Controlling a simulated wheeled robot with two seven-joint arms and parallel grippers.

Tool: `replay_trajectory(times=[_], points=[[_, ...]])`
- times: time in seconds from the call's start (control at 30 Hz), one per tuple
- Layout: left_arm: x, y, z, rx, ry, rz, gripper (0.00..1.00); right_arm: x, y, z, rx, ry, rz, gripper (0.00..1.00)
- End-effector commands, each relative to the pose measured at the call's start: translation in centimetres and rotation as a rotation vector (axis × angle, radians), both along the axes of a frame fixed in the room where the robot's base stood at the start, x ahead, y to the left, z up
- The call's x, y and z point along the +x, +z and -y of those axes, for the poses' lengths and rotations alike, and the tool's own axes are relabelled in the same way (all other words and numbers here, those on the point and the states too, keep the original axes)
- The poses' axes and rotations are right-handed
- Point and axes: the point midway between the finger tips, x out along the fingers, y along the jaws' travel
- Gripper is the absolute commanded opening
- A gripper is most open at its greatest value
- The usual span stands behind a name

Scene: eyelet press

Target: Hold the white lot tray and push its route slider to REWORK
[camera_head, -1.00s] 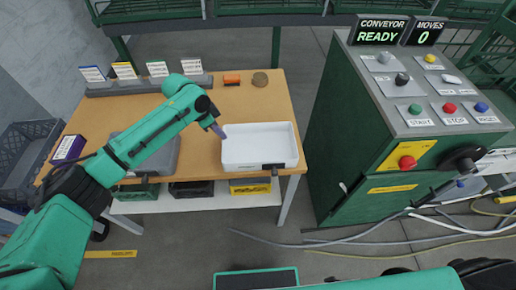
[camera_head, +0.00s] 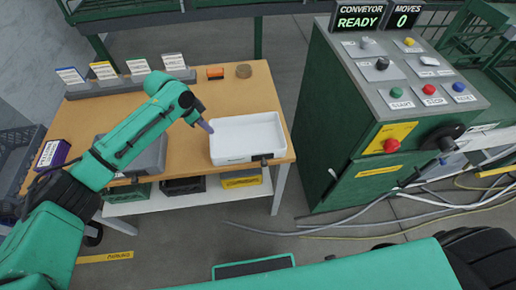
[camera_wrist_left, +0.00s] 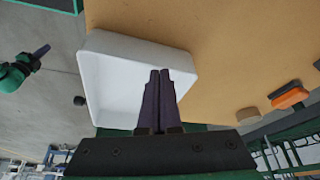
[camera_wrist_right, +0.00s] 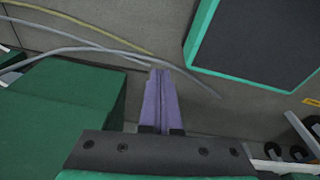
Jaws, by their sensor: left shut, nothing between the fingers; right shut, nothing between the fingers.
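The white lot tray (camera_head: 248,136) stands on the right front of the wooden table in the head view. It looks empty. A small dark block, perhaps the route slider (camera_head: 262,159), sits on its front wall; its label is too small to read. My left gripper (camera_head: 208,127) is shut and empty at the tray's left rim. In the left wrist view the shut fingers (camera_wrist_left: 159,74) overlap the white tray (camera_wrist_left: 128,62); I cannot tell whether they touch it. My right gripper (camera_wrist_right: 159,75) is shut and empty over the floor in the right wrist view.
The table (camera_head: 190,110) also bears a grey case (camera_head: 150,157), a purple box (camera_head: 53,153), an orange block (camera_head: 215,73), a brown round piece (camera_head: 243,71) and several label cards. A green control cabinet (camera_head: 340,140) stands to the right. Cables lie on the floor.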

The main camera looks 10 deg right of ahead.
Motion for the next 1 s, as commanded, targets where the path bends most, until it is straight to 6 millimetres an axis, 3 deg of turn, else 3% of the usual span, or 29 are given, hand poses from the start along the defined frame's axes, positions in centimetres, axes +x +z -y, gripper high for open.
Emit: replay_trajectory(times=[0.07,0.13,0.2,0.27,0.37,0.4,0.5,0.6,0.73,1.0], points=[[-0.4,-0.5,0.0,0.004,-0.003,-0.012,0.0,2.6,1.6,3.0,0.004,-0.093,0.115,0.0],[-0.4,-0.5,0.0,0.005,-0.003,-0.013,0.0,6.2,4.5,5.8,0.047,-0.206,0.268,0.0],[-0.4,-0.6,-0.1,0.005,-0.003,-0.014,0.0,10.4,8.7,7.7,0.152,-0.314,0.437,0.0],[-0.4,-0.6,0.0,0.005,-0.003,-0.014,0.0,13.6,12.9,8.0,0.289,-0.391,0.559,0.0],[-0.4,-0.6,0.0,0.005,-0.003,-0.015,0.0,17.8,20.5,5.8,0.596,-0.479,0.679,0.0],[-0.4,-0.6,0.0,0.005,-0.003,-0.015,0.0,18.8,23.5,4.1,0.734,-0.501,0.692,0.0],[-0.4,-0.6,0.0,0.005,-0.003,-0.015,0.0,20.0,30.0,-0.2,1.055,-0.544,0.646,0.0],[-0.4,-0.6,0.0,0.006,-0.003,-0.015,0.0,19.9,34.5,-3.6,1.283,-0.572,0.552,0.0],[-0.4,-0.7,-0.1,0.006,-0.003,-0.015,0.0,19.6,37.2,-5.6,1.419,-0.589,0.474,0.0],[-0.5,-0.7,-0.1,0.007,-0.004,-0.017,0.0,19.6,37.4,-5.8,1.432,-0.592,0.468,0.0]])
